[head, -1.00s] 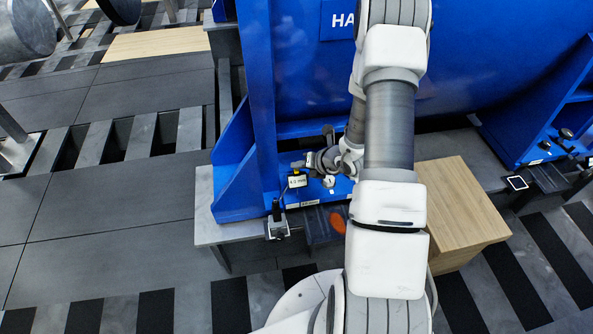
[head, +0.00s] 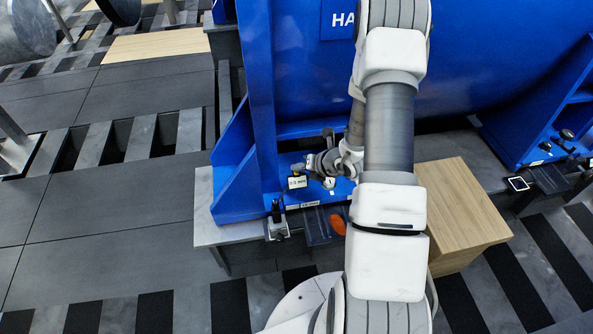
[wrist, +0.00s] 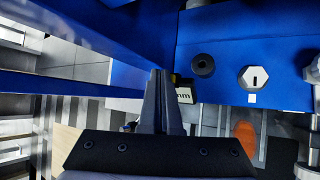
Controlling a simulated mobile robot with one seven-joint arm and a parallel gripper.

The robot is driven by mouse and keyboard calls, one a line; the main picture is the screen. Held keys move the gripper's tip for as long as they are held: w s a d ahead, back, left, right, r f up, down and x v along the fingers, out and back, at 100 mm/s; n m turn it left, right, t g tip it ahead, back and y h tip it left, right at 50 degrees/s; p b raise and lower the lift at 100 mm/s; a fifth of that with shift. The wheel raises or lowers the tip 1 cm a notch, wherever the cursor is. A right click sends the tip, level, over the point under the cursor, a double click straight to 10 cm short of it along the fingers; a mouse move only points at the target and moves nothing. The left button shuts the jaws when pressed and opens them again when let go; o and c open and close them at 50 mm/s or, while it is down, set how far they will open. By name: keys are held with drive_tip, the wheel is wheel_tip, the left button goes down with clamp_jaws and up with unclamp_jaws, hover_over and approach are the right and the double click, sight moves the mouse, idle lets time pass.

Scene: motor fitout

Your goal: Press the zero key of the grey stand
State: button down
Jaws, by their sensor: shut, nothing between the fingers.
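The grey stand (head: 277,229) sits at the edge of the grey plate, by the blue motor foot, with a dark post rising from it. A small black-framed gauge with a white display (head: 298,182) is above it; the small digits seem to read about 0.0 mm. My gripper (head: 308,168) is shut and empty, with its tips close to the gauge's top. In the wrist view my shut fingers (wrist: 158,78) partly cover the gauge, and its display (wrist: 185,95) shows "mm" just right of them. The zero key cannot be made out; whether the tips touch it is unclear.
The blue motor foot (head: 238,180) and its upright stand close to my gripper. A hex bolt (wrist: 253,77) and a black round part (wrist: 203,65) are on the foot. An orange item (head: 338,224) lies in front. A wooden block (head: 462,210) stands right.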

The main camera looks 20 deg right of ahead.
idle(0.4)
drive_tip(key=shift+r+p, duration=0.55)
drive_tip(key=shift+r, duration=0.2)
wheel_tip(320, 180, up, 5)
drive_tip(key=p, duration=0.3)
drive_tip(key=shift+p, duration=0.35)
idle(0.4)
